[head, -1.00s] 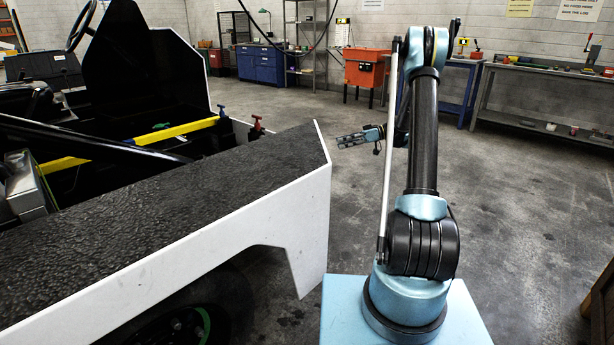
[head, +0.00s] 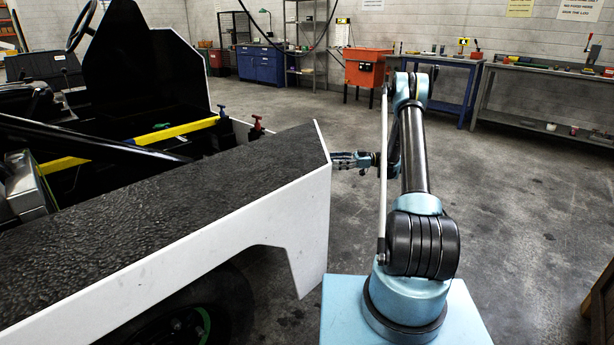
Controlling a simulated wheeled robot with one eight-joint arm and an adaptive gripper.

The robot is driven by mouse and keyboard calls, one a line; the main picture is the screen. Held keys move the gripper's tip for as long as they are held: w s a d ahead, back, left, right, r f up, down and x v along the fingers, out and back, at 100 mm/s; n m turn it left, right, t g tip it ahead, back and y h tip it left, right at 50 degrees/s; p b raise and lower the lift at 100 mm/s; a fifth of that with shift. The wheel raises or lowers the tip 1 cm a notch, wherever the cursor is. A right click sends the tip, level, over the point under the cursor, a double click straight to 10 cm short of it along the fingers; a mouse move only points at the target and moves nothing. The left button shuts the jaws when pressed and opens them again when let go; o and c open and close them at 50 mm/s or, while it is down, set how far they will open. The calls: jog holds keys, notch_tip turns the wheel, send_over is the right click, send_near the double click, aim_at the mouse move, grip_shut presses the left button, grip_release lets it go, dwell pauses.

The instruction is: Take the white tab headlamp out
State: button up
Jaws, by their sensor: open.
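I cannot make out a headlamp or a white tab in the head view. The belt loader's white front panel (head: 312,215) faces partly away from me, so its outer face at the far end is hidden. My gripper (head: 338,160) is open and empty, just beyond the right corner of the loader's black top deck (head: 150,205). It points left, and its tips are close to the panel's edge in the picture. I cannot tell whether they touch anything.
A yellow bar (head: 175,133) and red and blue valve handles (head: 256,123) sit in the loader's open bay. An orange cabinet (head: 366,68), blue cabinets (head: 262,64) and workbenches (head: 545,85) line the back wall.

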jog(key=shift+s+a+r, duration=0.15)
jog(key=shift+s+a, duration=0.2)
jog(key=shift+a, duration=1.75)
jog(key=shift+s+a+r, duration=0.15)
jog(key=shift+s+a, duration=0.2)
jog(key=shift+a, duration=1.75)
jog(key=shift+s+a+r, duration=0.15)
jog(key=shift+s+a, duration=0.2)
jog(key=shift+a, duration=1.75)
jog(key=shift+c, duration=0.2)
jog(key=shift+s, duration=0.1)
grip_shut()
